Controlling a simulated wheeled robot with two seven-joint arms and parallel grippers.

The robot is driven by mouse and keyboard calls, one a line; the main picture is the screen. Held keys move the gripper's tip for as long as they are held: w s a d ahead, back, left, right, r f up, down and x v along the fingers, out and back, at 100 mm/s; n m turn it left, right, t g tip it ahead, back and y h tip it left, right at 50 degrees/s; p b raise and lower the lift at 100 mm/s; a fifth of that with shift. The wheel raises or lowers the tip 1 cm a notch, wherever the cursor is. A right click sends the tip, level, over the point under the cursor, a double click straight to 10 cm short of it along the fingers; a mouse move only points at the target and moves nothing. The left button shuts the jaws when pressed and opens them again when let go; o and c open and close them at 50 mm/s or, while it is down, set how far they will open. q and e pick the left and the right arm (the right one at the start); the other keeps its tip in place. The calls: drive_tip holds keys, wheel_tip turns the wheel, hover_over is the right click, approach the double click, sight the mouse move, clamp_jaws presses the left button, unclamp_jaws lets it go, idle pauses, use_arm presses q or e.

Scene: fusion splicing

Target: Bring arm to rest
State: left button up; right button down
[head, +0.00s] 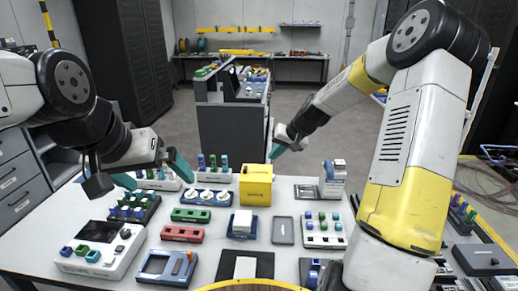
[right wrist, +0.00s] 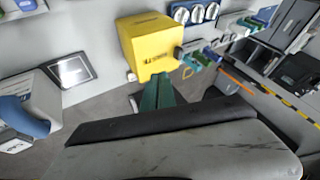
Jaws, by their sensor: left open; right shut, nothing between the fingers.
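My left gripper (head: 152,172) is open and empty above the left part of the table, its two teal fingers apart. My right gripper (head: 275,151) is shut and empty, raised over the back middle of the table. In the head view its teal fingertips are just above and right of the yellow box. In the right wrist view the shut green fingers (right wrist: 157,93) point toward the yellow box (right wrist: 148,45), with no clear contact. The yellow box also shows in the head view (head: 256,186).
The white table (head: 215,262) holds several trays, including a blue tray with white rolls (head: 207,196), a green rack (head: 190,215), a red rack (head: 182,234) and a device with a dark screen (head: 99,231). A grey cabinet (head: 231,130) stands behind. The air above the table is mostly free.

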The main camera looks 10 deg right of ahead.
drive_tip(key=s+a+r+n+h, duration=0.1)
drive_tip(key=s+r, duration=0.5)
drive_tip(key=s, duration=0.2)
drive_tip(key=s+a+r+n+h, duration=0.1)
drive_tip(key=s+r+h, duration=0.1)
drive_tip(key=s+r, duration=0.55)
drive_tip(key=s+d+r, duration=0.1)
drive_tip(key=s+r, duration=0.1)
drive_tip(key=s, duration=1.6)
drive_tip(key=shift+d+t, duration=0.2)
drive_tip(key=shift+t, duration=0.1)
